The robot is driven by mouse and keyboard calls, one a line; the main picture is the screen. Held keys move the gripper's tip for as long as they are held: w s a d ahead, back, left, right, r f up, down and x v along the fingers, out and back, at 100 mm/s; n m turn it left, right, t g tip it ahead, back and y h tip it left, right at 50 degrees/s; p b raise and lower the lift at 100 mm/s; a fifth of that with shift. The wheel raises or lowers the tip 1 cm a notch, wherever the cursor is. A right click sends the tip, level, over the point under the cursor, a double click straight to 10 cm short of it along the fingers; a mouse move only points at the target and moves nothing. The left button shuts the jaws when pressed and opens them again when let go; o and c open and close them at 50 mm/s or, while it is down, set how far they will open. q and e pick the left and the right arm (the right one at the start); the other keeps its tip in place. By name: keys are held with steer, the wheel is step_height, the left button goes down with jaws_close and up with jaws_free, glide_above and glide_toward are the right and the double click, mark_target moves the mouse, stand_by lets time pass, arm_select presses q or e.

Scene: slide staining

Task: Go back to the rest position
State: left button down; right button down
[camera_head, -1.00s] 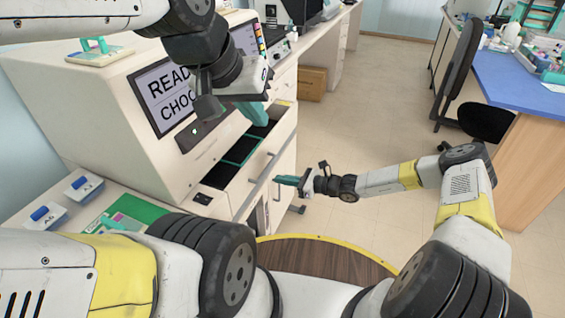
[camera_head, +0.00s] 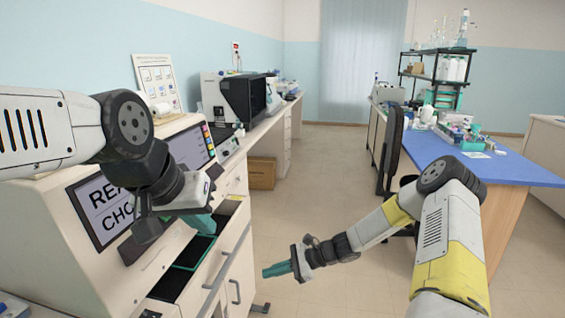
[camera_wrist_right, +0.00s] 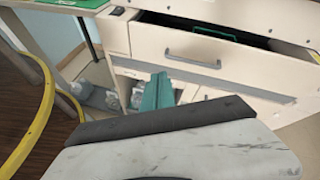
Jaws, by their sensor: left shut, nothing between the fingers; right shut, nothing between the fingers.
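My left gripper (camera_head: 200,223) has teal fingers and hangs over the open drawer of the white staining machine (camera_head: 60,245), in front of its screen. Its wrist covers part of the screen, and its fingers are shut with nothing seen between them. My right gripper (camera_head: 277,269) also has teal fingers, shut and empty. It is in the open air to the right of the machine's drawer front, apart from it. In the right wrist view its fingers (camera_wrist_right: 156,92) point toward the white cabinet front (camera_wrist_right: 180,45) with drawer handles.
The open drawer (camera_head: 190,255) juts out below the screen (camera_head: 105,210). A blue-topped bench (camera_head: 450,160) with a dark chair (camera_head: 391,150) stands on the right. A cardboard box (camera_head: 262,173) sits by the back cabinets. The tiled floor (camera_head: 330,185) between is clear.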

steer(key=s+d+r+n+h, duration=0.3)
steer(key=s+d+r+n, duration=0.1)
steer(key=r, duration=0.4)
steer(key=s+d+r+n+t+h, duration=0.1)
steer(key=s+d+r+n+h, duration=0.2)
steer(key=r, duration=0.5)
steer(key=s+d+r+n+h, duration=0.2)
steer(key=s+d+r+n, duration=0.2)
steer(key=r, duration=0.4)
steer(key=s+d+r+n+t+h, duration=0.3)
steer(key=s+d+r, duration=0.4)
steer(key=s+r, duration=0.3)
steer(key=shift+s+r+n+t, duration=0.25)
steer(key=shift+s+n+t, duration=0.25)
steer(key=shift+s+t, duration=0.6)
